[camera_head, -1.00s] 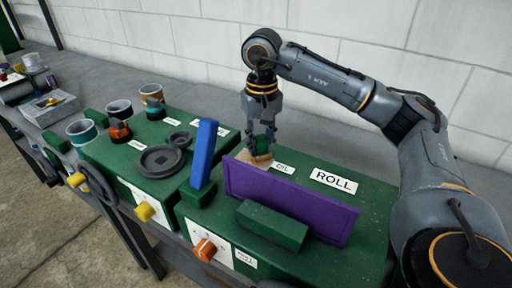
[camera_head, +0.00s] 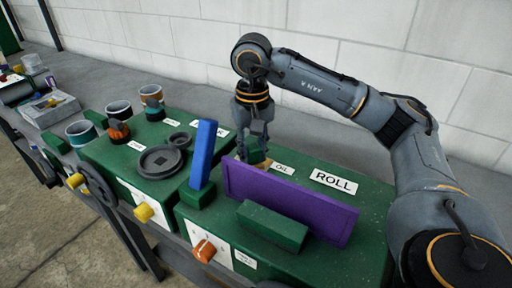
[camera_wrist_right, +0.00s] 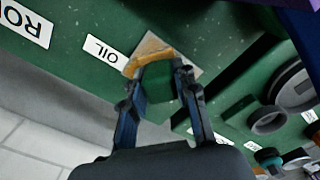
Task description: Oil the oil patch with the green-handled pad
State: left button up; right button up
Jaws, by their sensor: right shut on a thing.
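My right gripper (camera_head: 254,142) is shut on the green-handled pad, upright behind the purple panel. In the right wrist view, the green handle (camera_wrist_right: 158,84) sits between the fingers, with its tan-orange pad (camera_wrist_right: 150,46) at the far end. The pad is down at or just above a pale beige patch (camera_wrist_right: 186,68) beside the OIL label (camera_wrist_right: 105,51); this looks like the oil patch, mostly hidden. I cannot tell whether the pad touches it. My left gripper is not in view.
The purple panel (camera_head: 285,198) stands in front of the right gripper, with a green block (camera_head: 272,226) before it. An upright blue bar (camera_head: 203,154) is to the left. The ROLL label (camera_head: 333,182) lies right on clear green top. Several cups stand further left.

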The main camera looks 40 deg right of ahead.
jog(key=shift+s+a, duration=0.3)
jog(key=shift+a, duration=0.4)
jog(key=shift+s+a, duration=0.25)
jog(key=shift+a, duration=0.45)
jog(key=shift+w+a, duration=0.2)
jog(key=shift+w, duration=0.5)
jog(key=shift+w+d+b, duration=0.35)
jog(key=shift+d+b, duration=0.05)
jog(key=shift+d, duration=0.45)
jog(key=shift+w+d, duration=0.35)
jog(key=shift+d, duration=0.5)
jog(key=shift+w+d, duration=0.35)
jog(key=shift+d, duration=0.45)
jog(key=shift+w+d, duration=0.3)
jog(key=shift+d, duration=0.5)
jog(key=shift+r, duration=0.1)
jog(key=shift+s+a, duration=0.15)
jog(key=shift+a, duration=0.2)
jog(key=shift+s+a, duration=0.4)
jog(key=shift+a, duration=0.6)
jog(key=shift+s+a, duration=0.4)
jog(key=shift+a, duration=0.6)
jog(key=shift+s+a, duration=0.4)
jog(key=shift+a, duration=0.6)
